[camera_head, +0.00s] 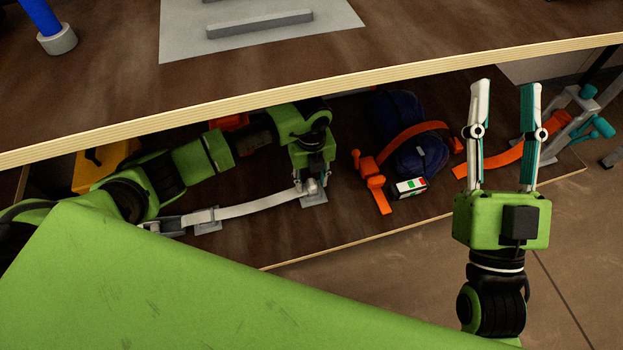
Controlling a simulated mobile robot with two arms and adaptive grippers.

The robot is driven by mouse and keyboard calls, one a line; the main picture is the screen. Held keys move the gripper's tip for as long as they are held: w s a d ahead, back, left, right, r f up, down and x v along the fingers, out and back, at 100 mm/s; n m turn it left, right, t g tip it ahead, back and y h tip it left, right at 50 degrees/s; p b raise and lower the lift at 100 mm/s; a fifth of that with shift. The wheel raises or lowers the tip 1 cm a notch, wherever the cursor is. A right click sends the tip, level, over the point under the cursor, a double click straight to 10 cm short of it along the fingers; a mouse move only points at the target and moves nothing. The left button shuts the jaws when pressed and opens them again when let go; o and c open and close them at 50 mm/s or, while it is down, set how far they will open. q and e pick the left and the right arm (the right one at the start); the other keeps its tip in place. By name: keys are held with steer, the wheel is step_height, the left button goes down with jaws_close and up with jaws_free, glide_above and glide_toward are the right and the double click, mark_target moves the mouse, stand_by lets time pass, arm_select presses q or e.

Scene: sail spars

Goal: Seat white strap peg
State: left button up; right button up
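A white strap (255,204) lies along the front of the lower shelf. Its left end is at a grey metal fitting (205,217), and its right end reaches a grey peg (311,187) at a small grey base plate (316,200). My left gripper (312,182) points down right over this peg and plate. Its fingertips are small and partly hidden, so I cannot tell whether they grip the peg or how deep the peg sits. My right gripper (504,88) is open and empty, with fingers pointing up and away, in front of the shelf's right part.
An upper table edge (350,82) overhangs the shelf, with my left arm beneath it. A dark blue bundle (408,125) with an orange strap (403,140) lies right of my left gripper. A yellow box (103,166) is left. Teal-handled hardware (590,125) is far right.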

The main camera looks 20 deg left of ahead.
mark_target(312, 183)
arm_select(q)
step_height(312, 183, up, 12)
stand_by(0.5)
stand_by(0.3)
